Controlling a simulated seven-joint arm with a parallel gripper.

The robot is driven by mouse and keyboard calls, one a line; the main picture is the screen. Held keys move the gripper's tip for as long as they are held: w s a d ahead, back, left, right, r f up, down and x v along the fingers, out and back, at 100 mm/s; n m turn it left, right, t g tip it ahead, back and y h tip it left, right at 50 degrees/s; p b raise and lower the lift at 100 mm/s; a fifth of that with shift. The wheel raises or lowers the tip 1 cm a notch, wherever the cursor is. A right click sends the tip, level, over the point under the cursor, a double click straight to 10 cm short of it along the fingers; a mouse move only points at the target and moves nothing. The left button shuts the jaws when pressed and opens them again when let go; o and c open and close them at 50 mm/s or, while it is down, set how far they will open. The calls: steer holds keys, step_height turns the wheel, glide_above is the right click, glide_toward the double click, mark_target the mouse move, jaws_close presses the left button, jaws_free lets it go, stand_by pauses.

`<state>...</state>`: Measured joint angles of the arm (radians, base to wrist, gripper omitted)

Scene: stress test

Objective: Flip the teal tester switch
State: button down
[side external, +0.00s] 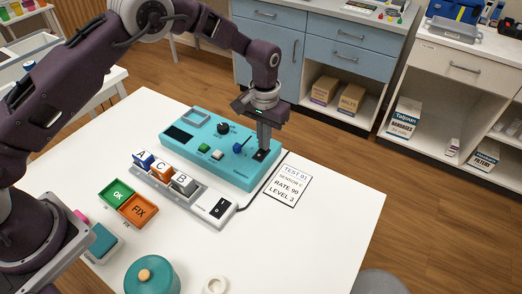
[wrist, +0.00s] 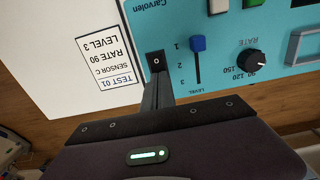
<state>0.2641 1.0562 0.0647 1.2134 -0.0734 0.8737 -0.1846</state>
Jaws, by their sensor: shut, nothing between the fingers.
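The teal tester (side external: 190,150) lies flat on the white table, with a dark screen, a black knob, buttons and a blue slider. Its black rocker switch (side external: 259,156) is at the right end of its top face. In the wrist view the switch (wrist: 156,61) shows a small round mark, and part of it is hidden by my fingers. My gripper (side external: 263,147) points down with its fingers shut and empty, the tips at the switch. I cannot tell whether they touch it. In the wrist view the fingertips (wrist: 156,80) are right beside the marked end.
A printed card (side external: 288,185) lies right of the tester. An OK/FIX tray (side external: 128,203), a teal round container (side external: 152,277) and a white ring (side external: 215,285) are nearer. The table's right front is clear.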

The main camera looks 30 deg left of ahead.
steer(key=shift+f, duration=0.25)
steer(key=shift+r, duration=3.5)
steer(key=shift+r, duration=0.1)
steer(key=s+a+r+t, duration=0.2)
steer(key=s+a+r, duration=0.2)
steer(key=s+r, duration=0.55)
steer(key=s+a+r+t, duration=0.1)
steer(key=s+a+r, duration=0.4)
steer(key=r, duration=0.7)
steer(key=s+a+f+t, duration=0.1)
steer(key=s+a+t, duration=0.1)
steer(key=s, duration=1.7)
steer(key=shift+s+a+f+t, duration=0.15)
steer(key=shift+s+a+t, duration=0.15)
steer(key=shift+s+a, duration=0.05)
